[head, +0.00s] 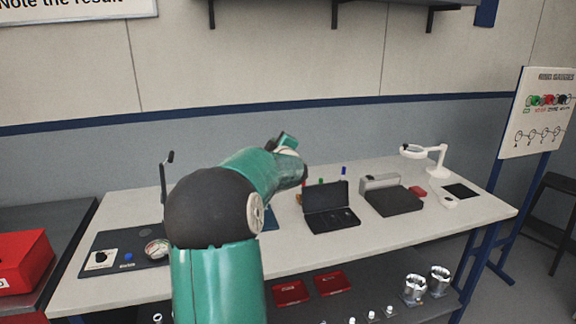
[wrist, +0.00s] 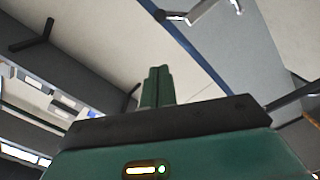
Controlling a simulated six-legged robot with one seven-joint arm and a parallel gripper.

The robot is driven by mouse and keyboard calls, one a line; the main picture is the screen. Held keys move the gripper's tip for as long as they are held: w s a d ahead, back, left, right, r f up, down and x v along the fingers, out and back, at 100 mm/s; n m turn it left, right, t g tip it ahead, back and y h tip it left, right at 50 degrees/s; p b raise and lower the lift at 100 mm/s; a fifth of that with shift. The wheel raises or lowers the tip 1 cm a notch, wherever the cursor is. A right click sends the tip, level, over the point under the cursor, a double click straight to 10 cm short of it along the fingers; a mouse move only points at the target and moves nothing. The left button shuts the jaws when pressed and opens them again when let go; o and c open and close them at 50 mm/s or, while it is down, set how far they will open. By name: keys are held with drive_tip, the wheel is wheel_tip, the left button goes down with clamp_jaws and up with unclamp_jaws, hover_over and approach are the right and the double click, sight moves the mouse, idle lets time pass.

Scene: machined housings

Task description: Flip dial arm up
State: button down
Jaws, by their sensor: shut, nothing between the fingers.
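A dark base plate (head: 120,243) lies at the left end of the bench. A round white-faced dial gauge (head: 156,249) sits at its right side, partly behind my arm. A thin dark upright with a short crank-like top (head: 167,175) rises behind the gauge. I cannot tell which part is the dial arm, or whether the upright joins the gauge. My gripper (head: 287,141) is raised above the bench, well right of the gauge and apart from it. In the wrist view its two green fingers (wrist: 157,87) are together and empty; no gauge is recognisable there.
A small white block with a black knob (head: 100,260) and a blue piece (head: 128,257) are on the plate. An open black case (head: 330,208), a dark block (head: 394,200) and a white magnifier lamp (head: 436,157) stand on the right. A red bin (head: 22,262) is far left.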

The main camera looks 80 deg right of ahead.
drive_tip(key=v, duration=1.6)
drive_tip(key=shift+r, duration=0.25)
drive_tip(key=shift+w+a, duration=0.1)
drive_tip(key=shift+w, duration=0.1)
